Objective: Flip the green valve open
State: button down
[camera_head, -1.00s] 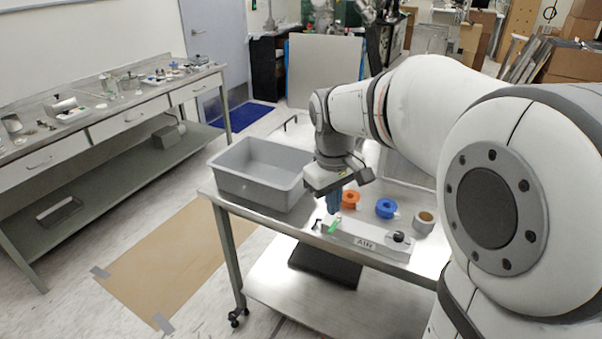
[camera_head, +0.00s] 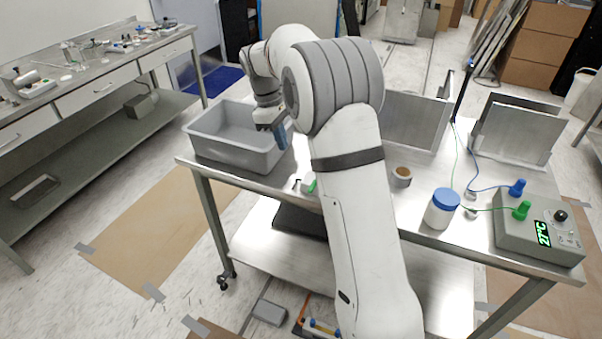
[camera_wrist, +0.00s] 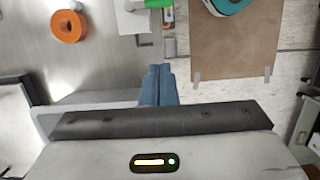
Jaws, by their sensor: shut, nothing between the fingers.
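The green valve handle (camera_head: 311,186) shows at the left end of the white valve block, just left of my arm in the head view. The rest of the block is hidden behind my arm there. In the wrist view the green handle (camera_wrist: 158,3) is cut by the top edge, lying sideways at the end of the white block (camera_wrist: 133,18). My gripper (camera_head: 282,140) has blue fingers, is shut and empty, and hangs by the right corner of the grey bin, apart from the valve. In the wrist view its fingertips (camera_wrist: 160,70) are together, below the handle in the picture.
The grey bin (camera_head: 205,150) stands at the table's left end. An orange spool (camera_wrist: 69,27) lies beside the block. A tape roll (camera_head: 401,177), a white jar with blue lid (camera_head: 441,209) and a grey box with a green display (camera_head: 540,233) stand to the right.

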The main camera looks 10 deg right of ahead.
jog(key=x, duration=0.9)
jog(key=shift+f+p, duration=0.35)
jog(key=shift+f, duration=0.05)
jog(key=s+d, duration=0.2)
jog(key=shift+d+f+p, duration=0.35)
jog(key=shift+d, duration=0.05)
jog(key=shift+s+d+f, duration=0.2)
jog(key=shift+d, duration=0.05)
